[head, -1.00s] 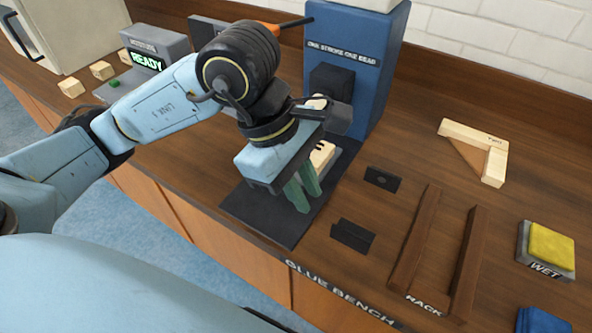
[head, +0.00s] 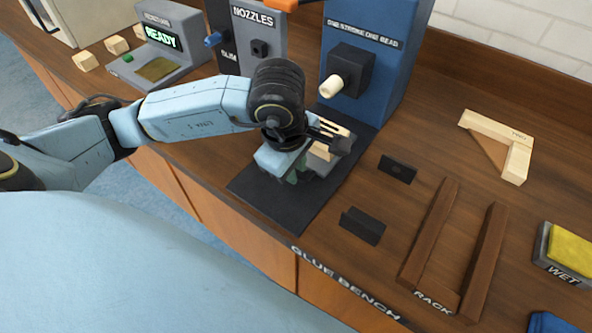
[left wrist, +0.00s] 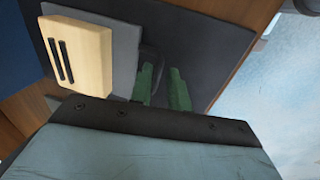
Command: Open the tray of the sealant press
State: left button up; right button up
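The sealant press is the tall blue box (head: 365,60) marked "ONE STROKE ONE BEAD", with a cream nozzle on its front. A dark flat base (head: 262,190) lies before it. On the base, a wooden block with two dark slots (head: 335,140) shows partly behind my gripper; in the left wrist view the block (left wrist: 82,50) sits on a grey tray plate (left wrist: 125,40). My left gripper (head: 293,176) points down at the tray's front end. Its green fingers (left wrist: 162,88) are apart, close to a small dark rounded part at the plate's edge, perhaps a handle. My right gripper is not in view.
A nozzle stand (head: 258,40) and a grey "READY" console (head: 165,55) stand at the back left. To the right are two small dark brackets, a brown wooden rack (head: 425,235), an L-shaped wooden corner (head: 515,160) and a yellow sponge (head: 572,248). The bench front edge is close.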

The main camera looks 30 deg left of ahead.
pick_arm(q)
jog(key=shift+w+f, duration=0.15)
jog(key=shift+f, duration=0.6)
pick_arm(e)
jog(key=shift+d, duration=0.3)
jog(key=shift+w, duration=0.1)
pick_arm(q)
grip_shut()
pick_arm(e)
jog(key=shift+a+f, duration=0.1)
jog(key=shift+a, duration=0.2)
